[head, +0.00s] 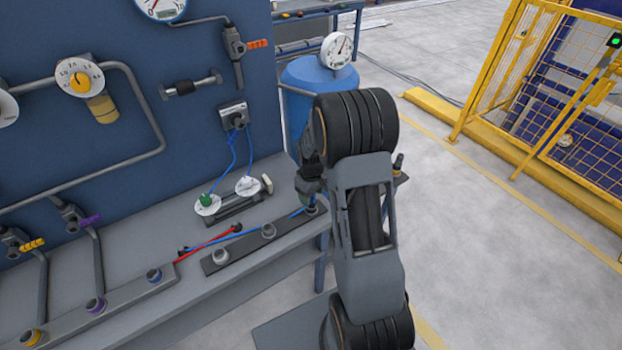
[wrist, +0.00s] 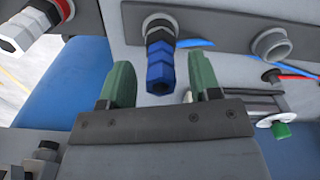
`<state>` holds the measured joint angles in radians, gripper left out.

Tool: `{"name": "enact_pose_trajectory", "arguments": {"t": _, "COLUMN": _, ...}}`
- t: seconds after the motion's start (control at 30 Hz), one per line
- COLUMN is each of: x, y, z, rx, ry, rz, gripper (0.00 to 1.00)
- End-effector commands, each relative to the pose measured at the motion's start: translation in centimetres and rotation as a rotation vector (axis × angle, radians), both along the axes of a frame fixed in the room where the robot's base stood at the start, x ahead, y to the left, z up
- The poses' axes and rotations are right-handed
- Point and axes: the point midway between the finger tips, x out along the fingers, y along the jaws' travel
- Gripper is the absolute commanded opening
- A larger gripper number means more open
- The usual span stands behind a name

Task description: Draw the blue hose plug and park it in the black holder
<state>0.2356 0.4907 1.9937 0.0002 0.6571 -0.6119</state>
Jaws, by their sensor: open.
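In the wrist view the blue hose plug (wrist: 159,66) sits at a pale fitting on the grey strip (wrist: 220,20). Its free end points toward my gripper (wrist: 167,88). The gripper is open, with one green finger on each side of the plug and visible gaps between. In the head view my gripper (head: 309,186) is over the right end of the strip (head: 243,245), and my arm covers much of that area. The plug is hard to make out there. I cannot tell for certain which dark part is the black holder.
A blue hose (head: 292,214) and a red hose (head: 208,243) lie on the bench (head: 130,250). Two gauges with blue lines stand behind the strip. A blue tank (head: 300,78) stands beyond my arm. A red-banded fitting (wrist: 45,18) is at the wrist view's upper left.

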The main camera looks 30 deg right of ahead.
Motion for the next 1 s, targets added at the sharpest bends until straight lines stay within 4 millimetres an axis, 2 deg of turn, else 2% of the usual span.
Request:
{"name": "enact_pose_trajectory", "arguments": {"t": 0.3, "x": 0.0, "y": 0.0, "z": 6.6, "rx": -0.001, "ry": -0.005, "rz": 0.000, "gripper": 0.57}}
{"name": "enact_pose_trajectory", "arguments": {"t": 0.5, "x": 0.0, "y": 0.0, "z": 9.8, "rx": -0.001, "ry": -0.004, "rz": 0.000, "gripper": 0.57}}
{"name": "enact_pose_trajectory", "arguments": {"t": 0.73, "x": 0.0, "y": 0.0, "z": 11.7, "rx": 0.000, "ry": -0.001, "rz": 0.000, "gripper": 0.57}}
{"name": "enact_pose_trajectory", "arguments": {"t": 1.0, "x": 0.0, "y": 0.0, "z": 11.9, "rx": -0.001, "ry": -0.004, "rz": -0.075, "gripper": 0.57}}
